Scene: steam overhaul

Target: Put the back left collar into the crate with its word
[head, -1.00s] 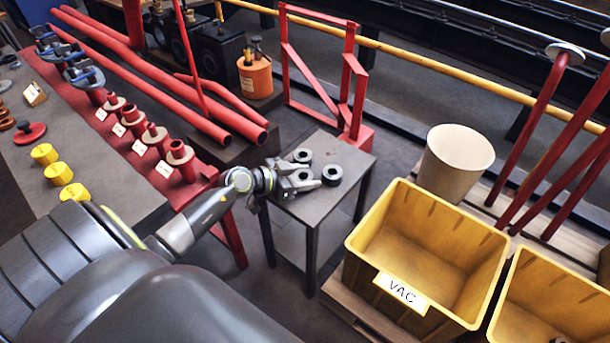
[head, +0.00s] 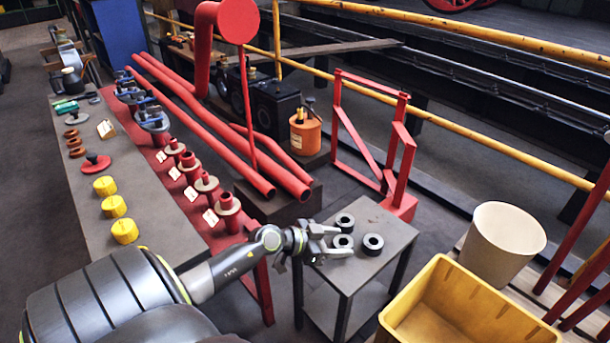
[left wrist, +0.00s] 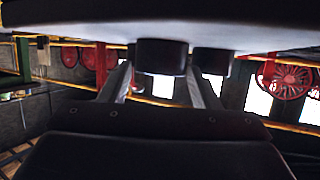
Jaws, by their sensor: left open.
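Three black ring-shaped collars lie on the small grey table (head: 382,219) in the head view: one at the back (head: 345,220), one at the front left (head: 343,241) and one at the front right (head: 373,244). My left gripper (head: 338,242) is open at table height, its fingers on either side of the front left collar. The left wrist view, upside down, shows a collar (left wrist: 162,57) between the fingers and another (left wrist: 212,60) beyond. I cannot see whether the fingers touch it. A yellow crate (head: 470,300) stands at lower right, cut by the frame edge; no word shows on it.
A cream bin (head: 505,245) stands behind the crate. A red frame (head: 400,165) rises behind the small table. At left, a long bench (head: 150,215) holds yellow parts (head: 114,206) and red flanged pieces (head: 228,205). Red pipes (head: 235,165) lie behind the bench.

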